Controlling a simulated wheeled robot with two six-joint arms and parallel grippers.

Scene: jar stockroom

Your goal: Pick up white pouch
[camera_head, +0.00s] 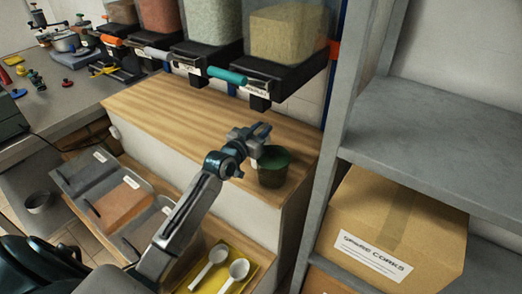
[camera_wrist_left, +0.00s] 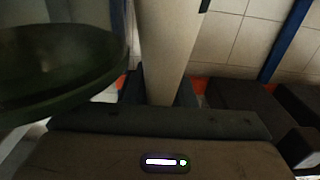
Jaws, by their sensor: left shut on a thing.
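My left gripper (camera_head: 261,131) is above the wooden counter, beside a dark green pot. In the left wrist view a pale, off-white upright thing (camera_wrist_left: 168,45) stands between the fingers, and the gripper is shut on it. It looks like the white pouch, but only part of it shows and its ends are hidden. In the head view the gripper mostly hides it. My right gripper is not in view.
The dark green pot (camera_head: 273,167) stands close to my left gripper; its rim looms large in the left wrist view (camera_wrist_left: 60,65). Dispensers (camera_head: 288,35) hang above the counter (camera_head: 165,105). A grey shelf (camera_head: 430,125) with a cardboard box (camera_head: 395,225) stands right. The counter's left part is clear.

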